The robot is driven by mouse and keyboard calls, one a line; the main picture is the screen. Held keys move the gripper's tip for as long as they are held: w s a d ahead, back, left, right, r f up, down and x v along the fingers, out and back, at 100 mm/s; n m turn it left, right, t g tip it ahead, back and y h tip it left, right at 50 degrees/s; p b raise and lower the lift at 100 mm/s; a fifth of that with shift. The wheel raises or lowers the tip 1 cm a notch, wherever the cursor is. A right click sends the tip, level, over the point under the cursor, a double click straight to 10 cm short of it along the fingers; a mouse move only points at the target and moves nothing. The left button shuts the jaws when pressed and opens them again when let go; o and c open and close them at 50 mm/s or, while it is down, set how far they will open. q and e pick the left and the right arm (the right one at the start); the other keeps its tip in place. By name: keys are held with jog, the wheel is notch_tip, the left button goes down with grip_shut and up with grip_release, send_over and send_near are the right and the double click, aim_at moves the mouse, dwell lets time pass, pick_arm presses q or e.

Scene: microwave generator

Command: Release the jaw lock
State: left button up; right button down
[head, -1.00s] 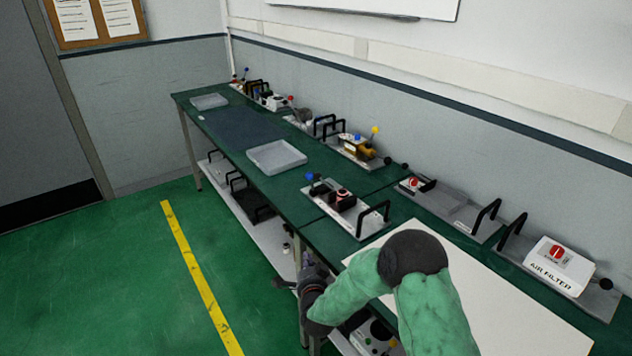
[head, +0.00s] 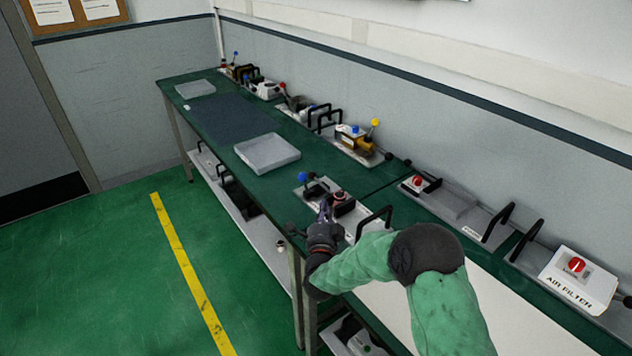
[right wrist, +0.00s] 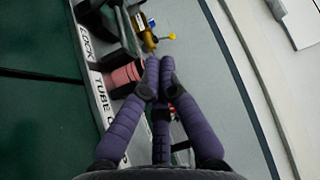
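A light fixture plate (head: 358,224) lies on the green bench. It carries a black lever with a blue ball (head: 303,177), a reddish round part (head: 339,198) and a black handle (head: 375,221). In the right wrist view the plate reads "LOCK" (right wrist: 86,43) and "TUBE", partly hidden, beside the pink cylinder (right wrist: 126,74). I cannot tell which part is the jaw lock. My right gripper (head: 327,204) is over the plate's front edge, close to the round part. In the right wrist view its purple fingers (right wrist: 158,76) come together at the tips, with nothing visible between them. My left gripper is not in view.
A grey tray (head: 267,153) sits farther left on the bench. A device with a yellow ball (head: 356,138) stands behind. A red-button unit (head: 418,183) and a white air filter box (head: 576,276) stand to the right. The floor (head: 95,285) on the left is clear.

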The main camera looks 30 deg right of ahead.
jog(key=b+x, duration=0.2)
jog(key=x, duration=0.7)
jog(key=shift+r, duration=0.15)
jog(key=w, duration=0.1)
jog(key=w+a+b, duration=0.1)
jog(key=shift+w+a, duration=0.7)
jog(key=b, duration=0.1)
jog(key=a+f+b, duration=0.1)
jog(key=b, duration=0.1)
jog(key=shift+w+a, duration=0.25)
jog(key=shift+a, duration=0.05)
jog(key=shift+r, duration=0.1)
